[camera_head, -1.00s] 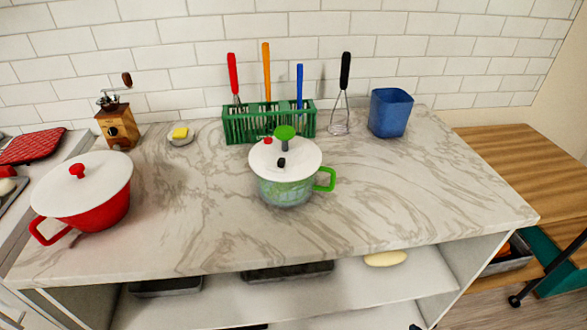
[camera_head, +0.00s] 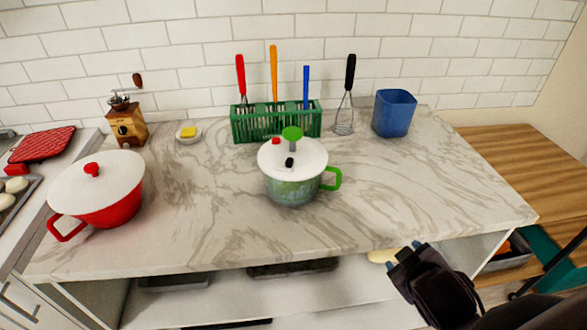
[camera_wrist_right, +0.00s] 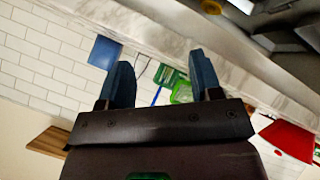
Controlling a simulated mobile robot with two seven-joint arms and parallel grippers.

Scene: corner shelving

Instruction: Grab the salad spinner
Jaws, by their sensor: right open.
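The salad spinner (camera_head: 292,180) stands upright on the marble counter. It has a clear greenish bowl, a white lid with a green knob and a green side handle on its right. My right gripper (camera_head: 404,258) is at the lower right, in front of the counter's front edge and apart from the spinner. It is open and empty. In the right wrist view, its two blue-tipped fingers (camera_wrist_right: 160,85) stand apart, and the spinner's green part (camera_wrist_right: 182,93) shows small between them. My left gripper is not in view.
A red pot (camera_head: 104,200) with a white lid stands left. Behind the spinner is a green rack (camera_head: 245,125) with utensils; a blue cup (camera_head: 393,114) stands right of it. Counter (camera_head: 400,195) right of the spinner is clear. A shelf (camera_head: 345,285) lies below.

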